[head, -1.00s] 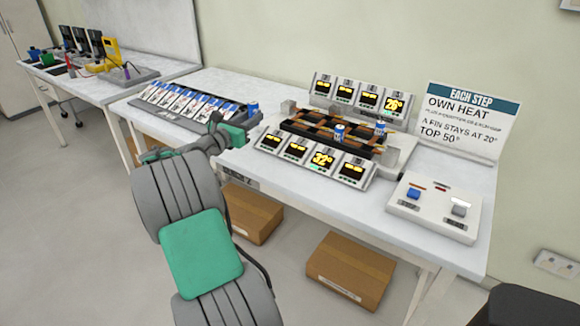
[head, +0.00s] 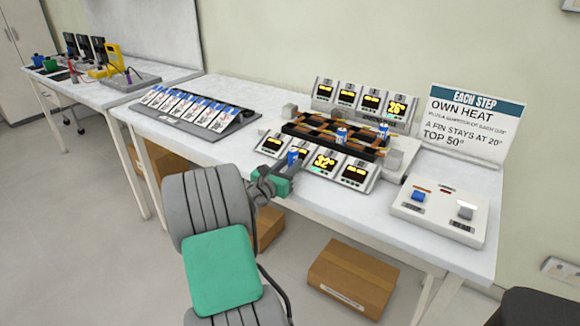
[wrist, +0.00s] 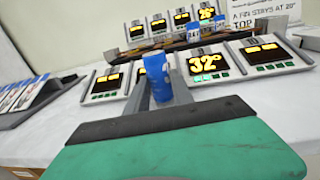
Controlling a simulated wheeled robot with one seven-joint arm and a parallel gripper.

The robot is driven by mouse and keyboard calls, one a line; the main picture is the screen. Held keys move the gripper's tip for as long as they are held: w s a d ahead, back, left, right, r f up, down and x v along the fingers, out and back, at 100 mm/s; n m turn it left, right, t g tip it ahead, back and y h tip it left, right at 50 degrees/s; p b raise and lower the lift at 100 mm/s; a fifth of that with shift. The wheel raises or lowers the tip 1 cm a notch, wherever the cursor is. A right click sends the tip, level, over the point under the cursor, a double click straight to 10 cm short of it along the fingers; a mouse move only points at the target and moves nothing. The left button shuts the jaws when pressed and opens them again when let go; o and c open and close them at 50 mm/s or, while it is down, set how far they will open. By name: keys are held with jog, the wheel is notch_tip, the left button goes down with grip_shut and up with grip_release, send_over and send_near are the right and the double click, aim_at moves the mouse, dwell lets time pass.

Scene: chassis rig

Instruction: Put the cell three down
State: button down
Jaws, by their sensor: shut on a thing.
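My gripper (head: 291,170) is shut on a blue cell (head: 293,157), held upright in front of the near row of displays. The held cell also shows in the wrist view (wrist: 157,78), between the fingers and left of the display reading 32°. The chassis (head: 325,139) is a dark rack with orange-brown strips behind that row. The near display (head: 323,163) reads 32° and a far display (head: 397,108) reads 26°. My gripper hides part of the near row.
A grey tray (head: 246,124) with several printed cards lies to the left. A white control box (head: 437,212) with a blue and a grey button is at the right. A sign (head: 468,120) stands behind it. White table (head: 340,204) is clear in front of the displays.

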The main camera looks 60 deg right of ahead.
jog(key=shift+f, duration=0.3)
jog(key=c, duration=1.1)
grip_release()
